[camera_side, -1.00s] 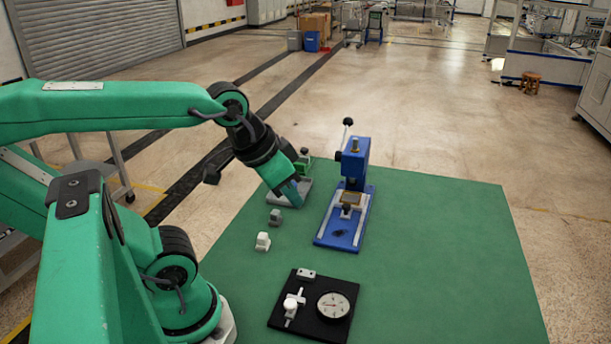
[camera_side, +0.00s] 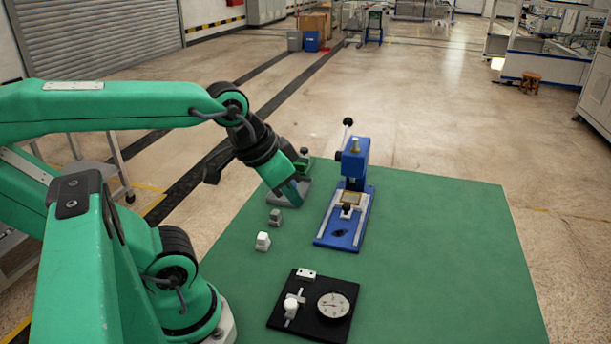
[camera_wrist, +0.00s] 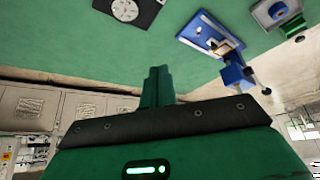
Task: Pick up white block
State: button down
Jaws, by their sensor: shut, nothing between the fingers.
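The white block (camera_side: 263,241) stands on the green table mat near its left edge in the side view. A grey block (camera_side: 275,217) stands just behind it. My gripper (camera_side: 297,204) is shut and empty, above the mat behind the grey block and apart from the white block. In the wrist view my gripper's fingers (camera_wrist: 157,75) are together with nothing between them. I cannot make out the white block in the wrist view.
A blue press (camera_side: 352,215) with an upright lever stands right of my gripper. A grey and green fixture (camera_side: 304,187) is partly hidden behind my gripper. A black plate with a dial gauge (camera_side: 334,305) lies at the front. The mat's right side is clear.

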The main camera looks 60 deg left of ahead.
jog(key=c, duration=0.9)
grip_release()
jog(key=m+g, duration=0.6)
jog(key=m, duration=0.2)
send_over(263, 233)
notch_tip(263, 233, down, 16)
jog(key=shift+d, duration=0.1)
jog(key=shift+f, duration=0.1)
